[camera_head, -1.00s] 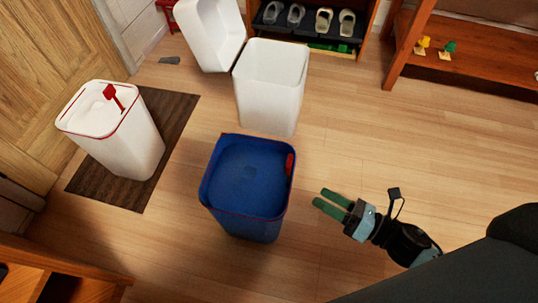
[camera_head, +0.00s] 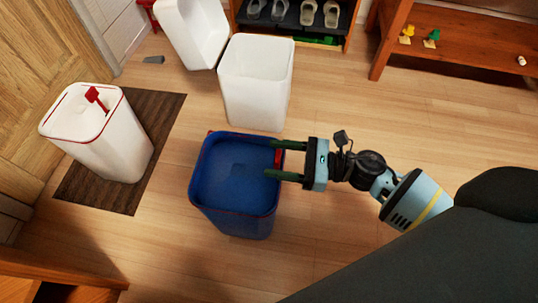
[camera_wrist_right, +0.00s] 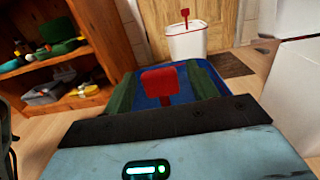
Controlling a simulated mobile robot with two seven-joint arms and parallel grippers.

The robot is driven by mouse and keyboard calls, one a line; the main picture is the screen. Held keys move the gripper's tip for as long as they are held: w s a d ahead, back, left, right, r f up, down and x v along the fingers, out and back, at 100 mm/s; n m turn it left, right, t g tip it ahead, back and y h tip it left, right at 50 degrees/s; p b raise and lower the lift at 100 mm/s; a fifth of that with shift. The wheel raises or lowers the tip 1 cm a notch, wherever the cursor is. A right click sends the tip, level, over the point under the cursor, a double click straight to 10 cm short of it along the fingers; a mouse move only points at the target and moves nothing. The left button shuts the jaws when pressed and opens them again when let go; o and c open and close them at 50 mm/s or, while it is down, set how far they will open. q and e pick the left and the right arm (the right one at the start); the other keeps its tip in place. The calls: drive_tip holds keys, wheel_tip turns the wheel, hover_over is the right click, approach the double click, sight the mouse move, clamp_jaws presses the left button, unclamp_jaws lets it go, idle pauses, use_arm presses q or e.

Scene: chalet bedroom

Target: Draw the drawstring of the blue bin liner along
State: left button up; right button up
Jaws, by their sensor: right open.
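The blue bin liner (camera_head: 236,185) lines an open bin on the floor, its rim edged with a thin red drawstring. A red drawstring tab (camera_head: 278,157) stands at the right side of that rim. My right gripper (camera_head: 271,159) is open, with its green fingers reaching over the right rim, one on each side of the tab. In the right wrist view the red tab (camera_wrist_right: 160,82) stands between the open fingers (camera_wrist_right: 163,92), with space on both sides. The blue liner (camera_wrist_right: 150,100) shows behind it. My left gripper is not in view.
A white bin with a red-edged rim and red tab (camera_head: 97,132) stands on a brown mat (camera_head: 122,192) at the left. Floor at the right is clear.

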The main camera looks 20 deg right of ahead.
drive_tip(key=shift+x, duration=1.2)
